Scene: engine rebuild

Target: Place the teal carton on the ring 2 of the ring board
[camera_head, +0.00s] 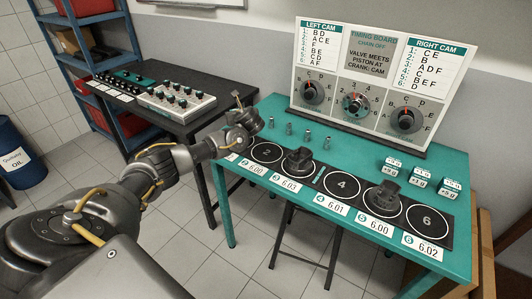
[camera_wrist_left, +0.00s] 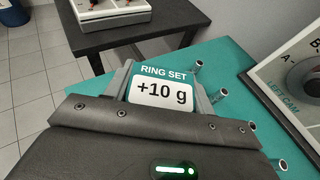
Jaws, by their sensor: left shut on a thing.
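In the head view, my left gripper (camera_head: 245,112) is above the back left end of the teal table; the carton cannot be made out there. The black ring board (camera_head: 318,182) lies along the table's front. Its ring 2 (camera_head: 267,152) is empty, just right of and below my left wrist. Ring 1's place is hidden by my arm. My right gripper is not in view.
Dark pistons stand on ring 3 (camera_head: 298,160) and ring 5 (camera_head: 383,200); rings 4 and 6 are empty. Several small metal pins (camera_head: 289,128) stand behind the board. Small weight-labelled cartons (camera_head: 391,165) sit at right. The timing board (camera_head: 370,80) stands at the back.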

